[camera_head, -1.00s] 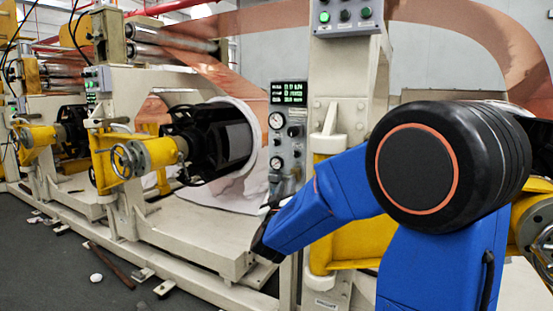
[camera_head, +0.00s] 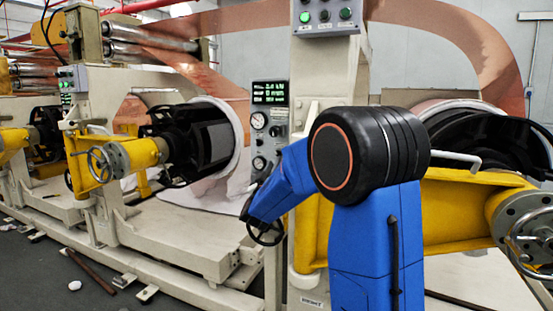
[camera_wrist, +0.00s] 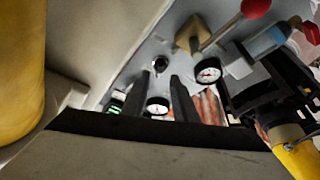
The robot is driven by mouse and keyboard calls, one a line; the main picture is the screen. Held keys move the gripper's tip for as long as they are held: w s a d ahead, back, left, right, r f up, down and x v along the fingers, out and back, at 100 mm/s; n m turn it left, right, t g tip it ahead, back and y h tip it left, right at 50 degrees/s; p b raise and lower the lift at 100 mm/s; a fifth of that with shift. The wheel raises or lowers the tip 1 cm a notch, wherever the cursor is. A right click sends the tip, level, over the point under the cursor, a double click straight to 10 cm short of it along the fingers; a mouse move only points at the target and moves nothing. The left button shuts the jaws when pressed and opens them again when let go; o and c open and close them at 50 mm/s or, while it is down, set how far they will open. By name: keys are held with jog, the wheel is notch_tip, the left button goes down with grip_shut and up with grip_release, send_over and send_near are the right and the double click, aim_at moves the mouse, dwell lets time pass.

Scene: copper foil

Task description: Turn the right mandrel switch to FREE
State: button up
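The grey control panel (camera_head: 269,140) stands left of the beige post in the head view, with a lit green display, round gauges and small controls. In the wrist view the panel face (camera_wrist: 150,48) appears tilted, with a small dark round knob (camera_wrist: 160,64), two gauges and a lever with a red ball (camera_wrist: 256,8). I cannot read labels or tell which control is the right mandrel switch or its position. My gripper (camera_wrist: 158,82) shows two dark fingers apart with nothing held between them, in front of the panel. In the head view my arm hides the panel's lower part.
A black mandrel (camera_head: 205,145) with a yellow arm stands left of the panel, another dark mandrel (camera_head: 490,150) right of the post. A yellow beam (camera_head: 460,210) crosses behind my arm. A button box (camera_head: 326,14) sits high on the post. Floor shows at lower left.

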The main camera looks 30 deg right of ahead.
aim_at(277, 155)
jog(key=shift+x, duration=2.85)
grip_shut()
